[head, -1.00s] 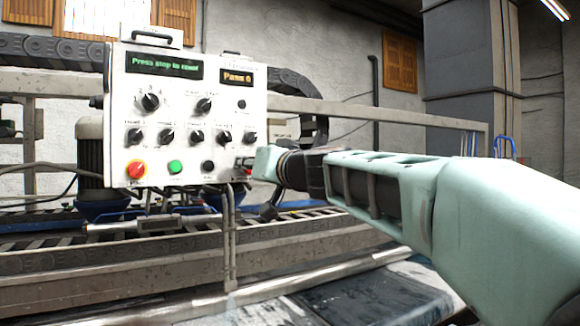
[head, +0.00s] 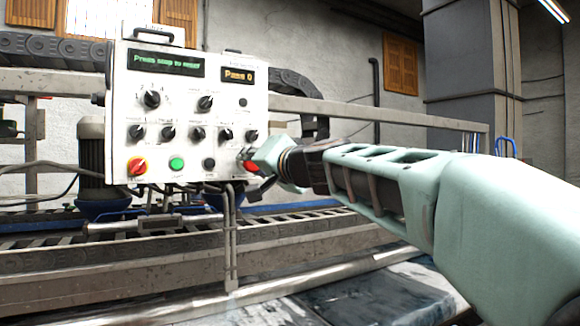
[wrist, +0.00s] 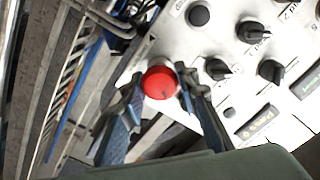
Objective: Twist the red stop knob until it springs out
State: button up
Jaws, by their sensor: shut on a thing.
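The red stop knob (wrist: 160,83) is a round red mushroom head at the lower right corner of the white control panel (head: 215,118). In the wrist view, the two blue-grey fingers of my gripper (wrist: 161,88) stand on either side of it, shut on it. In the head view my gripper (head: 252,158) reaches the knob from the right and partly hides it; a bit of red (head: 251,168) shows below the fingers. How far out the knob sits cannot be told.
Several black dials are above. The green display (head: 166,64) appears to read "Press stop to reset"; another (head: 239,76) reads "Pass 0".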

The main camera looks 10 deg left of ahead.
jog(key=shift+m, duration=1.1)
jog(key=o, duration=1.2)
